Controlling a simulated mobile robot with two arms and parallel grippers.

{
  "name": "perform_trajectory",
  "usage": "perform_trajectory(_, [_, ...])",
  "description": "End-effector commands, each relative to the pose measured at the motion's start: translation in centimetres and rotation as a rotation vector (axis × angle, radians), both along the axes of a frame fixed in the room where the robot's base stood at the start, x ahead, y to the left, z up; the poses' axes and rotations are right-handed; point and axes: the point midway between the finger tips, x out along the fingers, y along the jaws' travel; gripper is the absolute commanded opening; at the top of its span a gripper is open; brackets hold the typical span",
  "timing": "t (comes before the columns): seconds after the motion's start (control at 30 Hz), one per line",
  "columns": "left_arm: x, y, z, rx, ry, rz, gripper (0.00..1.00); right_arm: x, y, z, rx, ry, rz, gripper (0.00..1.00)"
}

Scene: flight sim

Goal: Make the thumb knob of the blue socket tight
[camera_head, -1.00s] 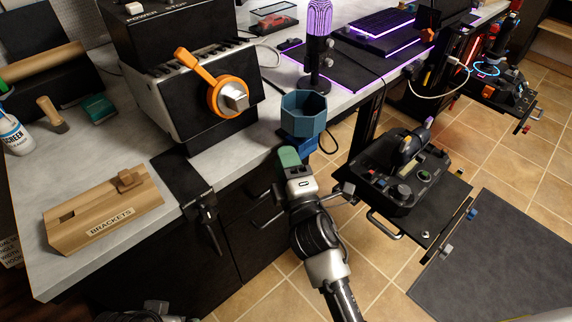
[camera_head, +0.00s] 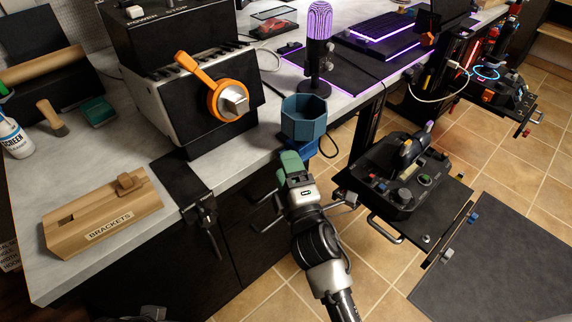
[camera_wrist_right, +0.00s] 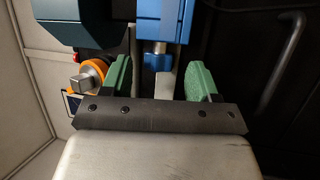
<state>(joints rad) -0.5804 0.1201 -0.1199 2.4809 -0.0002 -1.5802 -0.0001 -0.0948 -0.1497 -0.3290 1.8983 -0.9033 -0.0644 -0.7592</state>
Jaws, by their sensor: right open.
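The blue socket (camera_head: 303,120) is an eight-sided open cup at the edge of the grey worktop in the head view. In the right wrist view its blue clamp body (camera_wrist_right: 160,20) shows at the top. Below it a short metal screw ends in the blue thumb knob (camera_wrist_right: 158,62). My right gripper (camera_head: 290,163) is just below the socket. In the wrist view its green fingers (camera_wrist_right: 158,78) are open, one on each side of the knob, with gaps on both sides. I cannot tell whether they reach the knob's depth.
A black box with an orange lever (camera_head: 196,70) stands left of the socket. A black joystick panel (camera_head: 398,185) sits close to the right of my right arm. A dark cabinet (camera_head: 235,215) lies to the left. A wooden brackets block (camera_head: 100,215) rests on the worktop.

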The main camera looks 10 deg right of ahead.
Motion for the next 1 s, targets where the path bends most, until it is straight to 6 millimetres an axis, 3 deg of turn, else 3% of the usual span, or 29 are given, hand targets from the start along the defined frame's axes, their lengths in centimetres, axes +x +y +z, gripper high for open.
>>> perform_trajectory(0.4, [0.0,0.0,-1.7,0.000,0.002,0.000,1.00,-7.3,-1.6,-2.0,0.001,0.003,0.001,0.60])
perform_trajectory(0.5, [1.2,-0.4,-1.7,-0.015,-0.067,-0.005,1.00,-8.4,-1.9,-2.3,0.001,0.001,0.001,0.60])
perform_trajectory(1.0, [2.1,-0.6,-1.4,-0.024,-0.118,-0.010,1.00,-9.3,-2.1,-2.2,0.001,-0.001,0.002,0.60])
